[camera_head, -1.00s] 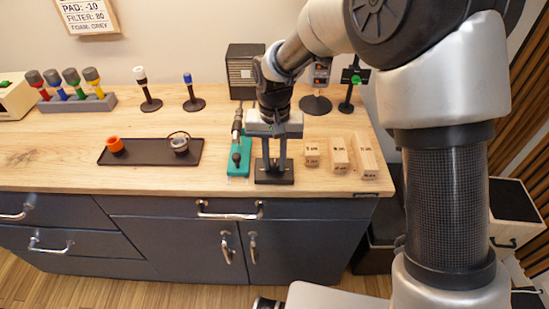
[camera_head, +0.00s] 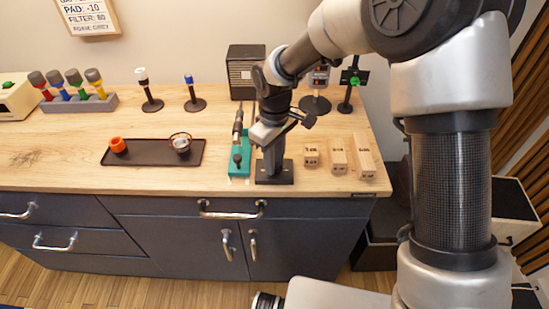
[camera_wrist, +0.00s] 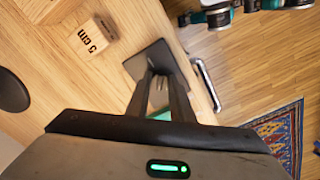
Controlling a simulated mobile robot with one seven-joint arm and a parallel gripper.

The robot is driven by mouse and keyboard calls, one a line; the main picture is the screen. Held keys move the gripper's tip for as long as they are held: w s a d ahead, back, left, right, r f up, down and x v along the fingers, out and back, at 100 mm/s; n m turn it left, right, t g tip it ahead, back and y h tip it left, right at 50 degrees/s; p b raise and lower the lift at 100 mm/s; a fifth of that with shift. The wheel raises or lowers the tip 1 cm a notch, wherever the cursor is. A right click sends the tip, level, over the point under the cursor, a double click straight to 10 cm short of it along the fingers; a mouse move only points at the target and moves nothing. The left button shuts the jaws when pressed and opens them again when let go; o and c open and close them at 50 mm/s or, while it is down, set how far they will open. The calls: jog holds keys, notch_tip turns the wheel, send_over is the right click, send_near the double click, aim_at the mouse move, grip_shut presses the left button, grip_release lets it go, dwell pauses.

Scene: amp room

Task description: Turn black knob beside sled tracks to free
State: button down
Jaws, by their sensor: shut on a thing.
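My gripper (camera_head: 273,166) points down at a black rectangular base (camera_head: 284,179) near the table's front edge, beside a teal block (camera_head: 240,178). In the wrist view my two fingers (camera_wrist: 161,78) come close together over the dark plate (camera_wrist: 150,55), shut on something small. The black knob is not clearly visible; my fingers hide what is between them. The teal block carries a grey and black rod-like part (camera_head: 237,130) and a dark rounded piece (camera_head: 237,160) at its front. A bit of teal also shows behind the fingers in the wrist view (camera_wrist: 161,114).
Wooden blocks (camera_head: 338,158) stand close to the right of the gripper. A black box (camera_head: 246,75) and stands are behind. The front-left tabletop is clear.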

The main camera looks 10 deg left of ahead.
jog(key=n+p, duration=0.1)
jog(key=n, duration=0.3)
jog(key=shift+r, duration=0.15)
jog(key=shift+n+p, duration=0.7)
jog(key=shift+n, duration=1.1)
jog(key=c, duration=1.5)
grip_release()
jog(key=shift+c, duration=0.2)
notch_tip(320, 180, up, 17)
jog(key=p, duration=0.1)
jog(key=shift+r, duration=0.1)
